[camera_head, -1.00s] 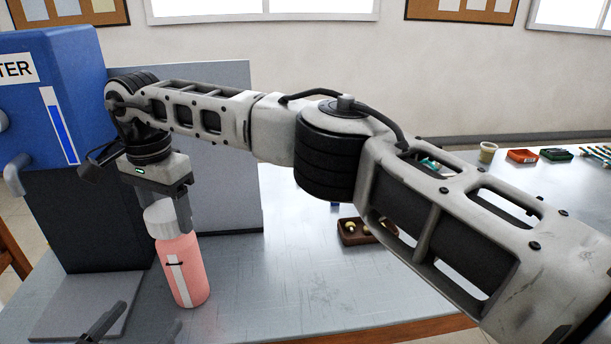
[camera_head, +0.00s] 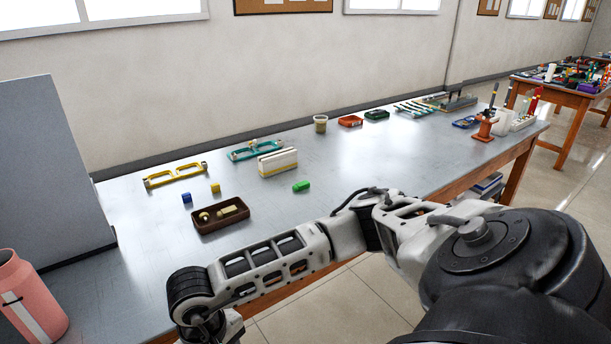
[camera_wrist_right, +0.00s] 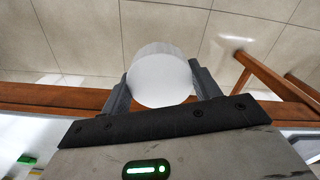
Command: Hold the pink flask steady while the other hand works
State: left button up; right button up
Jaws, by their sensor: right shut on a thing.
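The pink flask (camera_head: 36,305) stands at the lower left of the head view, cut off by the frame edges, with a pale stripe on its side. No white cap shows on the part of it in view. My right gripper (camera_wrist_right: 160,84) is shut on a white round cap (camera_wrist_right: 160,66) in the right wrist view, with a finger on each side. In that view the cap is near the wooden table edge, with floor tiles behind. In the head view my right arm comes down to the bottom edge, and its fingers are out of frame. My left gripper is out of view.
A grey panel (camera_head: 45,170) stands behind the flask. Clear table lies between the tray and flask.

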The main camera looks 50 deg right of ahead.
aim_at(25, 300)
jog(key=u, duration=2.7)
jog(key=k, duration=2.75)
jog(key=z, duration=2.35)
jog(key=i, duration=0.5)
jog(key=u, duration=0.05)
